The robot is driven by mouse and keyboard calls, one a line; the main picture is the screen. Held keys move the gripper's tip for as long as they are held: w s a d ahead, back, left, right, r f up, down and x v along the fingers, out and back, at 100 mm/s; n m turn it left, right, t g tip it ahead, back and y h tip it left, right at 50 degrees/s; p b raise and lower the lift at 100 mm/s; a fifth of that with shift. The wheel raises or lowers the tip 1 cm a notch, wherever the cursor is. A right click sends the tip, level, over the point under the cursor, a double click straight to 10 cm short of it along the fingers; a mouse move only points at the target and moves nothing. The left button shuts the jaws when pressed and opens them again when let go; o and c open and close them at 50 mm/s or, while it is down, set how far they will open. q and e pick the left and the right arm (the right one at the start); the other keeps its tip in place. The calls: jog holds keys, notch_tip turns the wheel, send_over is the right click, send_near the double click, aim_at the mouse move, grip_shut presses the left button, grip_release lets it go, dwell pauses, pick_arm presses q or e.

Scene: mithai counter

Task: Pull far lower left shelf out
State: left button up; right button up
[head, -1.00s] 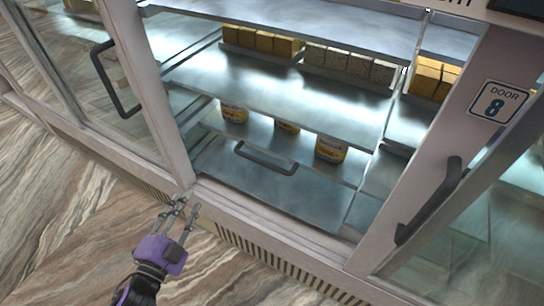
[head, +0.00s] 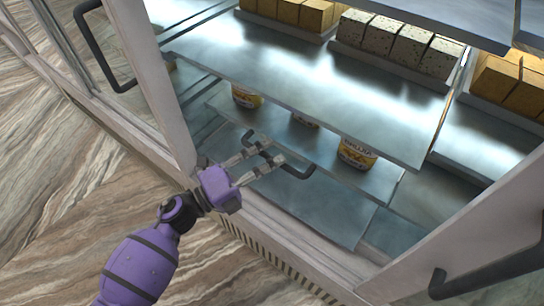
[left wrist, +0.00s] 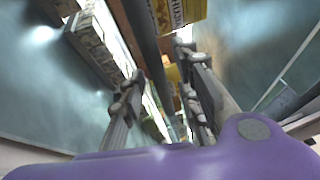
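The lower left shelf (head: 325,207) is a grey metal panel inside the open cabinet, with a dark bar handle (head: 297,171) on it. My left gripper (head: 268,153) reaches in from the left, its fingers at the left part of this handle. In the left wrist view the dark handle bar (left wrist: 146,42) runs between the two spread fingers (left wrist: 158,72). The fingers look open; whether they touch the bar is unclear. My right gripper is not in view.
Yellow-labelled tubs (head: 357,154) stand behind the handle. A wider shelf (head: 300,80) with trays of sweets is above. The cabinet's left door post (head: 160,90) is close to my left arm. A dark door handle (head: 490,270) is at lower right.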

pick_arm(q)
jog(key=shift+w+d+r, duration=0.1)
jog(key=shift+w+d, duration=0.2)
jog(key=shift+d, duration=0.15)
jog(key=shift+c, duration=0.5)
grip_shut()
